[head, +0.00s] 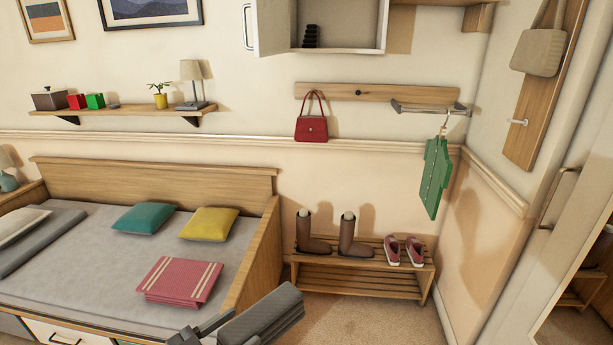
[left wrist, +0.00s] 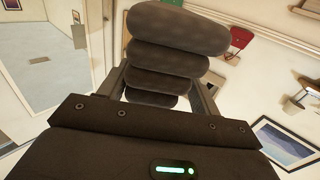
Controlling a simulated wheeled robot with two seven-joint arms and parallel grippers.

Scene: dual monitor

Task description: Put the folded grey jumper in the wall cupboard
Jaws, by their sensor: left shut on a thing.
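The folded grey jumper (head: 265,318) is at the bottom middle of the head view, held up in front of the bed. My left gripper (head: 222,327) is shut on its near end. In the left wrist view the jumper (left wrist: 172,60) shows as several rounded grey layers between the two fingers. The white wall cupboard (head: 345,49) is at the top of the head view, above and beyond the jumper. Its door (head: 270,25) stands open to the left. A small dark stack (head: 311,37) is inside at the left; the rest of the visible interior looks empty. My right gripper is out of view.
The bed (head: 100,250) holds cushions and a folded pink blanket (head: 180,282). Below the cupboard are a peg rail (head: 340,91) with a red handbag (head: 311,125), a green garment (head: 433,180) and a shoe rack (head: 355,283). The wall between cupboard and rail is clear.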

